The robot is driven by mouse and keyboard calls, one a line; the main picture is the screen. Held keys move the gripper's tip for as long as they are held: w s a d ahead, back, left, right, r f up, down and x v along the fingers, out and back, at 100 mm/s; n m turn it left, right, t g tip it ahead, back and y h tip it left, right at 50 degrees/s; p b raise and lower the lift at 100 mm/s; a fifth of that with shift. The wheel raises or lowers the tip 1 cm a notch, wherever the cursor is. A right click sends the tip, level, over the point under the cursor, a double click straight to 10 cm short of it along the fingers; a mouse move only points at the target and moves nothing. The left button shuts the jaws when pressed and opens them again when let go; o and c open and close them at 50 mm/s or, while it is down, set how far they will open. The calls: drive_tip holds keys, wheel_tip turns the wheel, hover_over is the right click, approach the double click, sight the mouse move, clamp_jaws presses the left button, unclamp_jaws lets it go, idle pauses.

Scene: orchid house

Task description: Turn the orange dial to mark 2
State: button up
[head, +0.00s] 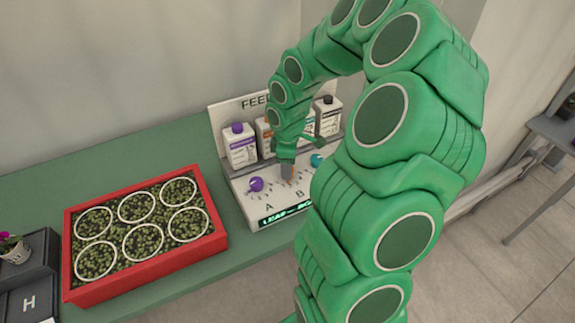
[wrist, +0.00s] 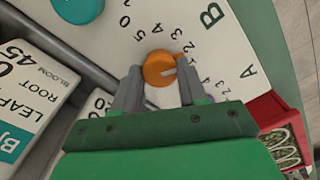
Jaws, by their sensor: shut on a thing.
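The orange dial (wrist: 158,68) sits on the white sloped panel in the wrist view, with a pale pointer line towards its right side. My gripper (wrist: 160,86) has its grey fingers on both sides of the dial and is shut on it. I cannot tell which mark the pointer meets; printed numbers curve above and to the right of the dial, some too small to read. In the head view my gripper (head: 287,163) is at the middle of the panel and mostly hides the dial.
A purple dial (head: 256,184) lies left of my gripper and a teal dial (head: 317,160) right of it. Bottles, including a white one (head: 239,145), stand on the shelf behind. A red planter (head: 146,238) with round white rings stands on the green bench to the left.

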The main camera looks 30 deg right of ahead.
drive_tip(key=shift+n, duration=0.6)
drive_tip(key=o, duration=1.1)
drive_tip(key=shift+c, duration=0.2)
drive_tip(key=shift+r, duration=0.1)
drive_tip(key=shift+r, duration=3.8)
